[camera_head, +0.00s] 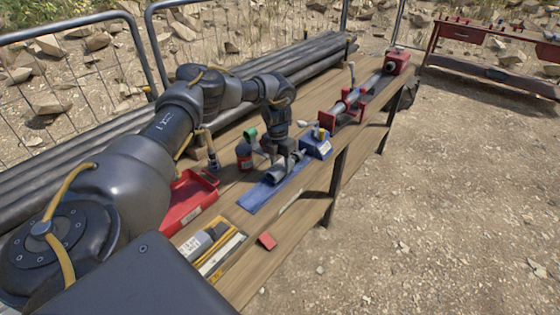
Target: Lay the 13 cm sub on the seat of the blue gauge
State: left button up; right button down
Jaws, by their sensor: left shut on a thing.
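The blue gauge (258,197) lies along the bench top, a long flat blue bed with a raised blue block (317,148) at its far end. My left gripper (285,152) reaches down over the far part of the bed, just short of the block. It is shut on a short dark grey cylinder, the sub (275,175), which lies roughly along the gauge. The fingers hide part of the sub. I cannot tell whether it touches the bed or hangs just above it. My right gripper is not in view.
A red vise-like fixture (348,108) stands beyond. Pipes (105,130) lie behind the bench.

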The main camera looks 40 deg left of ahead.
pick_arm(q)
jog(key=shift+r+p, duration=0.15)
jog(key=shift+p, duration=0.2)
dwell(0.4)
jog(key=shift+f, duration=0.6)
dwell(0.3)
jog(key=o, duration=1.8)
notch_tip(320, 180, up, 7)
jog(key=p, duration=0.6)
jog(key=shift+s, duration=0.1)
jog(key=shift+r, duration=0.1)
